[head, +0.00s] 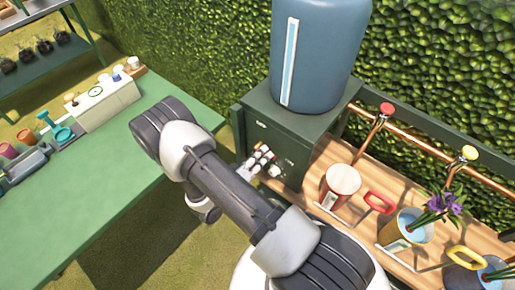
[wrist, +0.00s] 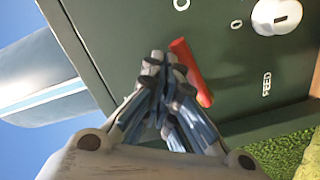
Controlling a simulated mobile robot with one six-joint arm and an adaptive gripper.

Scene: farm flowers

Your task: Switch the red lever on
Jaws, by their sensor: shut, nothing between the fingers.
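The red lever (wrist: 191,72) sits on the dark green front of a cabinet in the wrist view and runs slantwise down to the right. My gripper (wrist: 162,75) is shut and empty, its fingertips close to the lever's left side. I cannot tell whether they touch it. In the head view my gripper (head: 264,160) is at the front of the green cabinet (head: 290,125) and hides most of the lever.
A blue tank (head: 318,60) stands on the cabinet. A white knob (wrist: 277,16) sits near the FEED label. A wooden bench with a red-and-white pot (head: 340,182) and a flower pot (head: 405,232) is at right; a green table (head: 90,185) is at left.

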